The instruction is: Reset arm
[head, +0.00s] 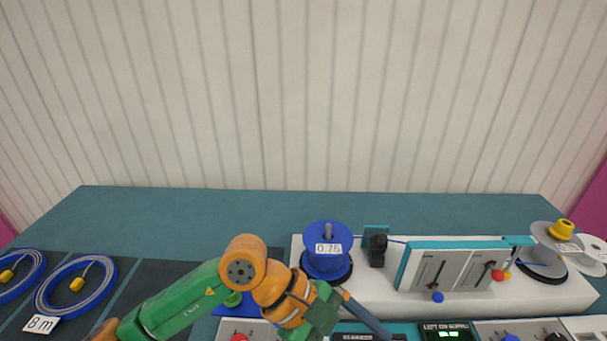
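My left arm comes in from the lower left, green and orange. Its gripper (368,316) is at the bottom centre, in front of the white machine (450,302). A dark bar extends down and right from the wrist; I cannot tell whether the fingers are open or shut, or whether anything is between them. My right arm and gripper are not in view.
A blue spool (327,262) labelled 0.75 stands just behind my wrist. A grey reel with a yellow knob (561,230) is at the right. Coiled blue cables (106,268) lie at the left, near an 8 m label (40,324). The back of the teal table (200,215) is clear.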

